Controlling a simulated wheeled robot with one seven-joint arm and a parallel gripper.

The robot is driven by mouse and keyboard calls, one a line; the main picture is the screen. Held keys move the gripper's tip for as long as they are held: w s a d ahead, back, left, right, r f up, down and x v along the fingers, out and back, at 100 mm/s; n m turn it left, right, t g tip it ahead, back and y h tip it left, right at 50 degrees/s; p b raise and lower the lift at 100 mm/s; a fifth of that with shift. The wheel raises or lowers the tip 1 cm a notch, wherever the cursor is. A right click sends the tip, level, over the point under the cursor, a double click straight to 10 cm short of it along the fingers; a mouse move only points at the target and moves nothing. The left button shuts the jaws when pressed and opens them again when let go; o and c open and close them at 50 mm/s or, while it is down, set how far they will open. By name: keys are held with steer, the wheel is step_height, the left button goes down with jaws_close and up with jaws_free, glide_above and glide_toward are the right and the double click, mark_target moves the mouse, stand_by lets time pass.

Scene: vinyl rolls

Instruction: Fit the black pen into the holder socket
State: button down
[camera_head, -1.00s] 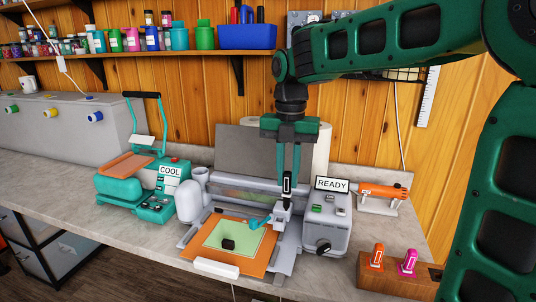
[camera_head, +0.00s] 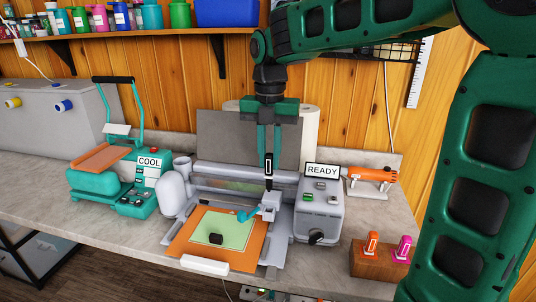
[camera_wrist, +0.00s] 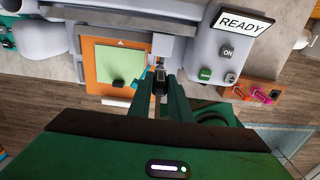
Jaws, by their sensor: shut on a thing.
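My gripper (camera_head: 268,160) points down and is shut on the black pen (camera_head: 268,168), which has a white-outlined label and hangs upright between the fingers. The pen also shows in the wrist view (camera_wrist: 160,82). Just under it is the grey holder carriage (camera_head: 269,203) of the cutting machine, with a teal arm (camera_head: 246,215) at its left. The pen's lower end is at or just above the holder's top; I cannot tell whether it is inside the socket, which is hidden.
An orange mat (camera_head: 187,240) with a green sheet lies before the machine. A control box (camera_head: 319,213) with a READY sign stands right. A wooden block (camera_head: 378,262) holds orange and pink pens. A teal heat press (camera_head: 110,180) stands left.

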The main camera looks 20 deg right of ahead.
mark_target(270, 188)
steer(key=shift+f, duration=2.65)
steer(key=shift+s+f, duration=0.15)
steer(key=shift+f, duration=2.7)
stand_by(2.5)
